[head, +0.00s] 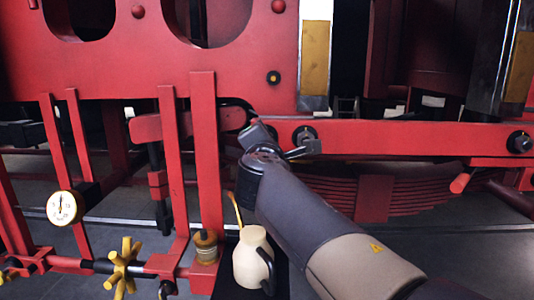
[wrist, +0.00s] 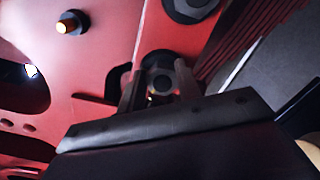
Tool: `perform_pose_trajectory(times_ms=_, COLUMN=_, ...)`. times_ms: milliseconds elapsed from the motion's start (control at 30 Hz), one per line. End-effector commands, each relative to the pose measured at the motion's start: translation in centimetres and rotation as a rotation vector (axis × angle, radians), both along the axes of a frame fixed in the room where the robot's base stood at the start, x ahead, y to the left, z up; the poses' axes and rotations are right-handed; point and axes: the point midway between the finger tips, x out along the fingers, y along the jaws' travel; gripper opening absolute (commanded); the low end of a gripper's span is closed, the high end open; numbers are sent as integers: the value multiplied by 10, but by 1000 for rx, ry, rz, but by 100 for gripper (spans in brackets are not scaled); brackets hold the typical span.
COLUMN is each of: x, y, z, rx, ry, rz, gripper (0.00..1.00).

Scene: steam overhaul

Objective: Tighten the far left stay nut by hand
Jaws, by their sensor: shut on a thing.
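A dark stay nut (wrist: 160,78) sits on the red frame in the wrist view, between the two fingers of my gripper (wrist: 158,88). The fingers are shut on its sides. In the head view my gripper (head: 259,131) is at the left part of the long red beam (head: 400,137). It appears to hide the held nut there. A second dark nut (head: 304,134) is on the beam just to the right, partly behind my gripper. It also seems to show at the top of the wrist view (wrist: 191,8). A third nut (head: 520,142) is at the far right.
A cream jug (head: 252,262) and a small brass pot (head: 206,247) stand below my arm. Red upright bars (head: 205,150), a white gauge (head: 62,208) and a yellow handwheel (head: 124,267) are to the left. A leaf spring (head: 330,190) lies under the beam.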

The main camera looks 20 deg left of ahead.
Motion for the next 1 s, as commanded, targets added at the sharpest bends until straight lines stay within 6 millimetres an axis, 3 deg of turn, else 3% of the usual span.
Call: perform_pose_trajectory(times_ms=1000, x=1, y=-1, z=-14, rx=903, ry=220, rz=-1, gripper=10)
